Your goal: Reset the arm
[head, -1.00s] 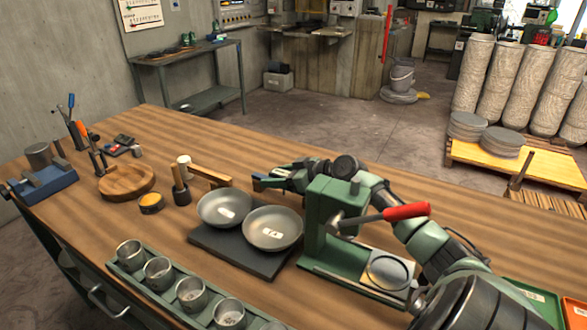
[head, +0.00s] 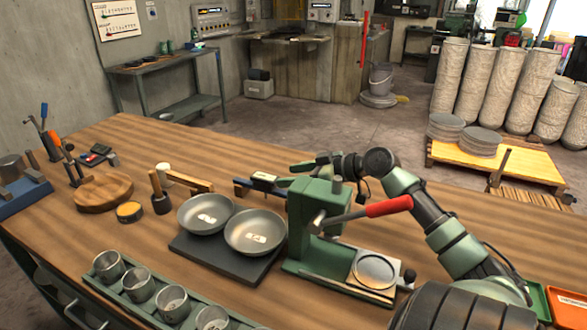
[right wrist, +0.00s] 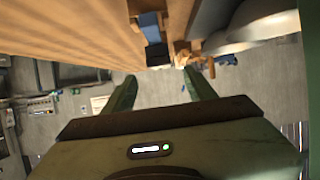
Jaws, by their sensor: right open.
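My right arm comes in from the lower right and reaches behind the green lever press (head: 318,215). Its green gripper (head: 308,163) is behind the press, pointing left, raised off the table. In the right wrist view its two fingers (right wrist: 160,88) are spread apart with nothing between them. Two grey metal bowls (head: 206,213) (head: 255,232) sit side by side on a dark mat (head: 222,260), left of the press and apart from the gripper. My left gripper is not in view.
The press has a red-handled lever (head: 388,206). A blue-ended tool (head: 262,182) lies by the gripper. A mallet (head: 159,192), wooden dish (head: 103,192) and several metal cups (head: 140,284) stand to the left.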

